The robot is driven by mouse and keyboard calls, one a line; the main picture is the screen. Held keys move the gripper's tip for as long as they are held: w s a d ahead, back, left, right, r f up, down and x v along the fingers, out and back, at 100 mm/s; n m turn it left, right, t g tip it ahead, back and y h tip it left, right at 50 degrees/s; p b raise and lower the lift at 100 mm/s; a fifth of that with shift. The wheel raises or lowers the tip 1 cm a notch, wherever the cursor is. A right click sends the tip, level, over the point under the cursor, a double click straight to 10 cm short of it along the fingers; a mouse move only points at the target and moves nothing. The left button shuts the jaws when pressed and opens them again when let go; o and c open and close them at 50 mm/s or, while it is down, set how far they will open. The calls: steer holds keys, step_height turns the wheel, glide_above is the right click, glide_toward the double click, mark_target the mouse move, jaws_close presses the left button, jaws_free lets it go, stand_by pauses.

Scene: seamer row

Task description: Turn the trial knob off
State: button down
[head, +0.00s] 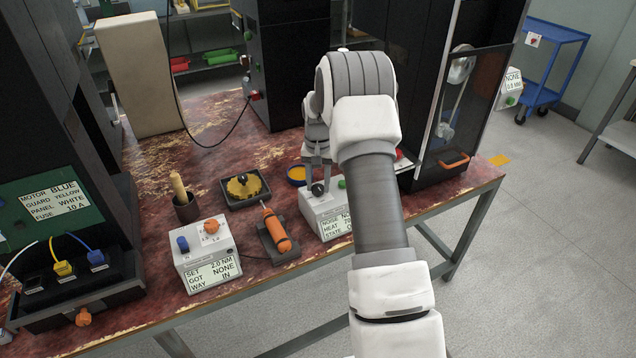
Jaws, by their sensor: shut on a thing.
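A white box (322,212) stands near the front edge of the workbench, with a readout whose lines begin NOISE, HEAT and STATE. The right part of the readout is hidden behind my arm. A dark knob (318,188) is on top of this box; I take it for the trial knob, but no label on it is legible. A green button (341,183) sits to its right. My gripper (318,178) points down over the box and is shut on the dark knob. The fingertips are small and partly hidden, and the knob's setting cannot be read.
Left of the box are an orange-handled tool (277,230) on a stand and another readout box (207,258). A dark machine (440,100) stands close on the right.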

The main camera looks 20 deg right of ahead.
mark_target(318, 187)
stand_by(0.3)
steer(key=shift+c, duration=2.1)
jaws_free()
step_height(318, 187, up, 18)
steer(key=p, duration=0.2)
steer(key=shift+f, duration=0.25)
